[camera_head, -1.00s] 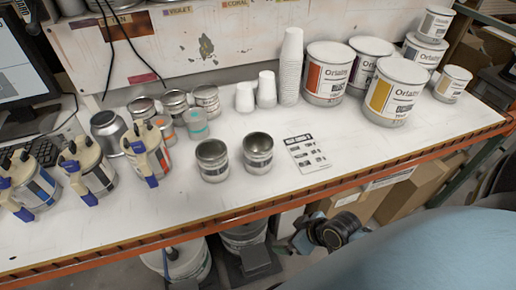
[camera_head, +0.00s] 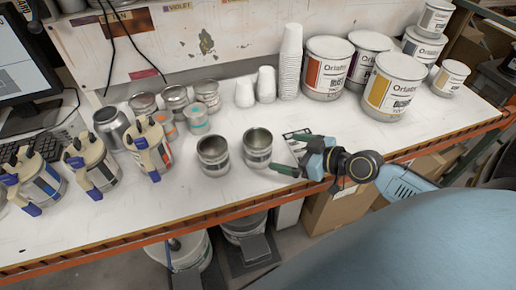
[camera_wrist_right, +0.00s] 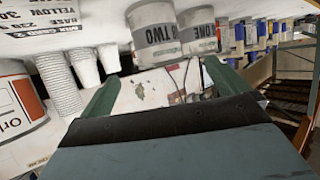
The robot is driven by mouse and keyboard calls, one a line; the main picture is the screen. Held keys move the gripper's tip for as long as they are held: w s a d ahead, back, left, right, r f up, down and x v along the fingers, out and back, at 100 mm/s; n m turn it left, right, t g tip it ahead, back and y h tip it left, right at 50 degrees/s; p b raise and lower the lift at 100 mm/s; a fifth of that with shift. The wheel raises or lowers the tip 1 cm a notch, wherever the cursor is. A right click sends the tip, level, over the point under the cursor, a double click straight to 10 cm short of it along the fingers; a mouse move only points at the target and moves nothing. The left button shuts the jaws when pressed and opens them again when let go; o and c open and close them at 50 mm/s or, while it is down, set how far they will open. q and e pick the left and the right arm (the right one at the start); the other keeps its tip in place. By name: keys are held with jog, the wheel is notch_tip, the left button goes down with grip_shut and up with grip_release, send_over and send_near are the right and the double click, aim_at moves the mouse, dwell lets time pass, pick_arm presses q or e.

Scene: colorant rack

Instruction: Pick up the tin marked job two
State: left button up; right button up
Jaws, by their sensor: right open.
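The tin marked job two (camera_head: 257,147) is an open, empty-looking metal tin with a pale, dark-banded label. It stands upright on the bench, the right one of a pair. In the right wrist view it shows near the top middle (camera_wrist_right: 161,42), its label partly readable as "TWO". The tin marked job one (camera_head: 213,156) stands just left of it; its label reads "ONE" in the wrist view (camera_wrist_right: 199,32). My right gripper (camera_head: 288,156) is open and empty, just right of the job two tin, with its green fingers pointing towards it. My left gripper is not in view.
A printed card (camera_head: 296,141) lies partly under my right gripper. White cups (camera_head: 290,62) and large Ortatint tubs (camera_head: 396,88) stand behind and right. Several smaller tins and pump dispensers (camera_head: 152,150) stand left. The bench front (camera_head: 190,215) is clear, with an orange edge.

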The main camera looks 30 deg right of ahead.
aim_at(270, 148)
jog(key=x, duration=0.6)
jog(key=shift+w+a+f+p, duration=0.1)
jog(key=shift+w+p, duration=0.05)
jog(key=shift+p, duration=0.2)
jog(key=shift+d+p+x, duration=0.15)
jog(key=shift+p+x, duration=0.05)
jog(key=shift+x, duration=1.1)
jog(key=shift+d+p+x, duration=0.1)
jog(key=shift+p+x, duration=0.1)
jog(key=shift+x, duration=1.1)
jog(key=shift+w, duration=0.1)
jog(key=c, duration=1)
